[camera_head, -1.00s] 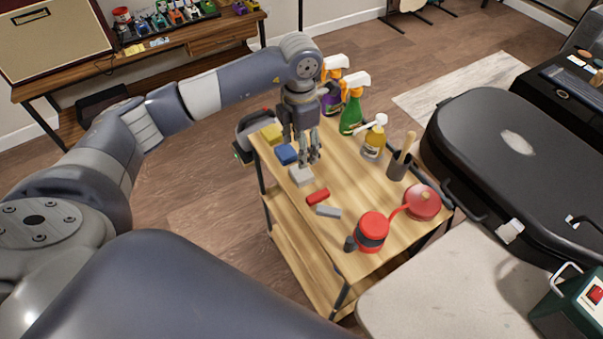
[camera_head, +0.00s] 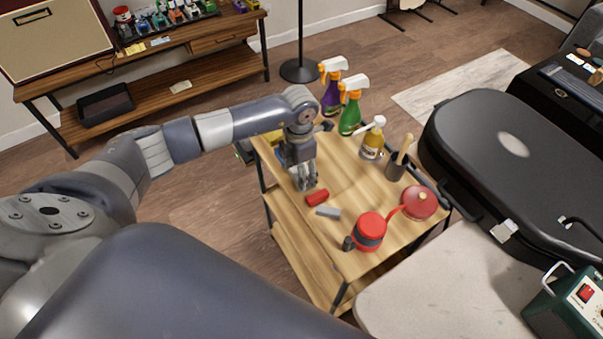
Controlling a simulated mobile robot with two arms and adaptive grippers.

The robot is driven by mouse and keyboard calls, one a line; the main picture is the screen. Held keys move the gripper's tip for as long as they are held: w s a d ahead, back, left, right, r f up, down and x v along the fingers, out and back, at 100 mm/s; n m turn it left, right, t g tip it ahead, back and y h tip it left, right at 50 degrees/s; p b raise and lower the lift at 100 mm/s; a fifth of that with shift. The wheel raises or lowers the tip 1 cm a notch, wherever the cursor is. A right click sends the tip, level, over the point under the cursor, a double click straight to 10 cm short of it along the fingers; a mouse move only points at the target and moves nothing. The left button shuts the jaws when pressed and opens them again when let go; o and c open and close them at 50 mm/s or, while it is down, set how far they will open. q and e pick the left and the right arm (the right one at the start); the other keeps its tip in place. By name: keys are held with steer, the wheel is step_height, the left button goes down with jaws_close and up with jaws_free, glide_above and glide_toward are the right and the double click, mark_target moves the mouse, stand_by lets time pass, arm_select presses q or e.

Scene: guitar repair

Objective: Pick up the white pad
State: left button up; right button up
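My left gripper (camera_head: 304,184) points down at the left edge of the wooden cart top (camera_head: 335,165), just behind a red pad (camera_head: 317,198). Its fingers are low, at or close to the wood, over the spot where the white pad lay. The white pad is hidden by the fingers, or too blended with them to make out. I cannot tell whether the fingers are closed on it. A blue pad (camera_head: 281,156) is mostly covered by the gripper. My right gripper is not in view.
A grey block (camera_head: 328,212), a red round container (camera_head: 369,231) and a red lidded pot (camera_head: 419,203) stand nearer the front. Spray bottles (camera_head: 350,118), a yellow bottle (camera_head: 373,143) and a dark cup (camera_head: 396,166) line the far side. The cart's middle is clear.

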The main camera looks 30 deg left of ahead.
arm_select(q)
steer(key=c, duration=0.6)
steer(key=shift+r, duration=0.15)
steer(key=shift+r, duration=0.25)
steer(key=r, duration=0.1)
steer(key=b, duration=0.1)
steer(key=s+r, duration=0.1)
steer(key=shift+d+r, duration=0.3)
steer(key=s+d+b, duration=0.1)
steer(key=s+d, duration=0.1)
steer(key=s, duration=0.2)
steer(key=s+d+r+b, duration=0.1)
steer(key=s+d, duration=0.2)
steer(key=s, duration=0.1)
steer(key=s+d+b, duration=0.1)
steer(key=s+d, duration=0.1)
steer(key=s, duration=0.2)
steer(key=shift+s+d+r, duration=0.3)
steer(key=shift+s+r, duration=0.05)
steer(key=shift+s, duration=0.05)
